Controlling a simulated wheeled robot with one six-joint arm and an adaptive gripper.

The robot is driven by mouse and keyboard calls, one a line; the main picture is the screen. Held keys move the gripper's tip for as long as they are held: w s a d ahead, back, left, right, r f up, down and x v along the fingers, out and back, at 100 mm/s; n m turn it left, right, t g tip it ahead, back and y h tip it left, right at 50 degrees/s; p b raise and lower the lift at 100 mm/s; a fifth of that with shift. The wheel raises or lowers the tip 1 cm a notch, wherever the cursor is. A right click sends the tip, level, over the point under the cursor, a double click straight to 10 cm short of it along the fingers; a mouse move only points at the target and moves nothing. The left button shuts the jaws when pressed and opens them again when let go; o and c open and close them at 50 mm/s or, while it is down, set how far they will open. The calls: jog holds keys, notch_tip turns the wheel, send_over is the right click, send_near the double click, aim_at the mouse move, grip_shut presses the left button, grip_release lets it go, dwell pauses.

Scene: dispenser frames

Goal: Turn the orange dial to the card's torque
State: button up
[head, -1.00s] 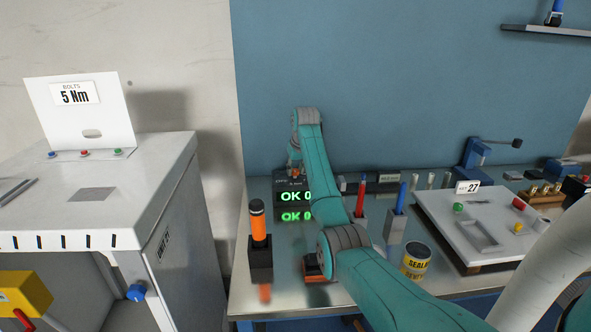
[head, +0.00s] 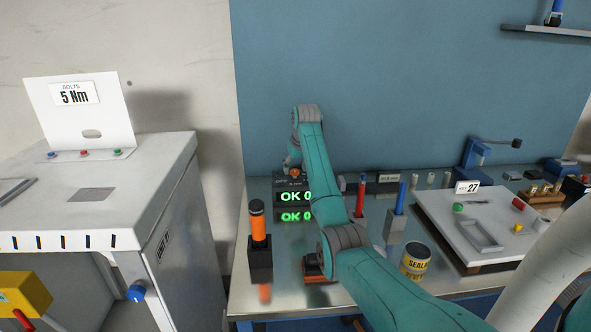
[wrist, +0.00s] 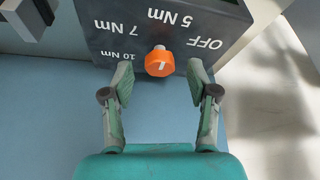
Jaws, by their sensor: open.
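The card (head: 74,94) reads "BOLTS 5 Nm" on the white panel at the left. The orange dial (wrist: 159,62) sits on a dark box (wrist: 205,14) with labels 10 Nm, 7 Nm, 5 Nm and OFF, upside down in the wrist view. A small white mark shows on the dial; I cannot tell for sure which label it points at. The dial also shows small in the head view (head: 296,173), above a green "OK 0" display (head: 295,197). My gripper (wrist: 160,82) is open, its fingertips to either side of the dial, apart from it.
An orange-and-black tool (head: 258,235) stands in a dark holder at the bench's left front. Red and blue pens in holders, a yellow can (head: 415,262) and a white board with a "27" card (head: 468,187) are to the right of my arm.

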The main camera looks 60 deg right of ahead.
jog(key=v, duration=1.1)
jog(key=shift+a, duration=0.1)
